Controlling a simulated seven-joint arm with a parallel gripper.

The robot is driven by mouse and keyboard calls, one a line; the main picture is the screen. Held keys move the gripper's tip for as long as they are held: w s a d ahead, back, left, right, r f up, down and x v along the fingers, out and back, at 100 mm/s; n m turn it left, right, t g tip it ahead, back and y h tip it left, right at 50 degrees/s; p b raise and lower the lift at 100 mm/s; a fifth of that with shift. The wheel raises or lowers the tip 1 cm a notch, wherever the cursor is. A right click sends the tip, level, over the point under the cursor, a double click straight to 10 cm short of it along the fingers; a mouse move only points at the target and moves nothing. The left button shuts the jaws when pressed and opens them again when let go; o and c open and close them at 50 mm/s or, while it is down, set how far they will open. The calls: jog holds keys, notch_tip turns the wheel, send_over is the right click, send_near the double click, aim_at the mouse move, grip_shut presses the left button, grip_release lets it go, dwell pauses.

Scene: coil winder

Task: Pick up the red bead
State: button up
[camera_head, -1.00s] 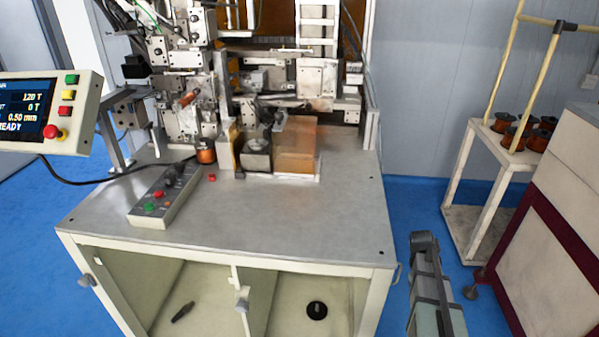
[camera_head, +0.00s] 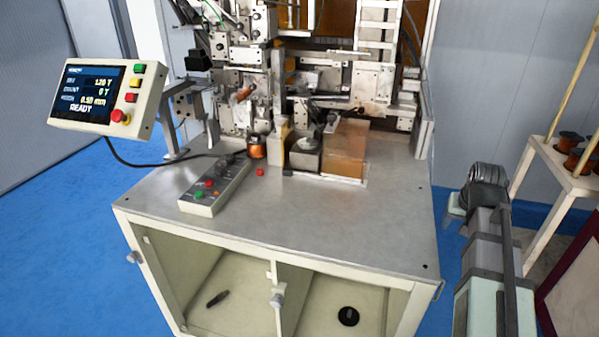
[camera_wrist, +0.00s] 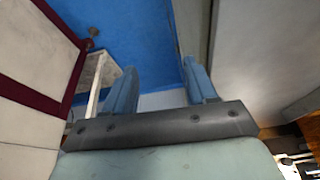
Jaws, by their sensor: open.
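The red bead (camera_head: 260,172) is a small red piece on the grey metal tabletop (camera_head: 330,215) in the head view. It lies just in front of the copper wire spool (camera_head: 256,147) and right of the control box. My gripper shows in the wrist view (camera_wrist: 161,88) with its two blue fingers spread apart and nothing between them. In the head view my arm is at the right, beside the table, far from the bead. The bead is not in the wrist view.
A control box with buttons (camera_head: 215,187) sits left of the bead. The winding machine (camera_head: 330,85) stands behind, with a copper-coloured block (camera_head: 344,150) on the right. A display panel (camera_head: 108,97) hangs at the left. The front tabletop is clear.

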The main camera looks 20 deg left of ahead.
jog(key=w+a+r+n+y, duration=0.1)
jog(key=w+a+r, duration=0.15)
jog(key=a, duration=0.45)
jog(key=w+a+r+n, duration=0.2)
jog(key=a+r, duration=0.2)
jog(key=a, duration=0.4)
jog(key=w+a+r+n+y, duration=0.1)
jog(key=w+a+r, duration=0.2)
jog(key=a, duration=0.4)
jog(key=s+a+r+n+y, duration=0.1)
jog(key=a+r+n, duration=0.2)
jog(key=a, duration=1.1)
jog(key=s+a+r+n+y, duration=0.15)
jog(key=a+r, duration=0.25)
jog(key=a, duration=1)
jog(key=n+h, duration=0.1)
send_over(260, 170)
jog(key=s+d, duration=0.2)
jog(key=s, duration=0.1)
jog(key=shift+g, duration=0.4)
notch_tip(260, 170, down, 9)
jog(key=shift+w+f, duration=0.1)
jog(key=shift+w, duration=0.05)
jog(key=shift+d+x, duration=0.15)
jog(key=shift+x, duration=1.4)
jog(key=shift+d+x, duration=0.1)
jog(key=shift+x, duration=1.45)
grip_shut()
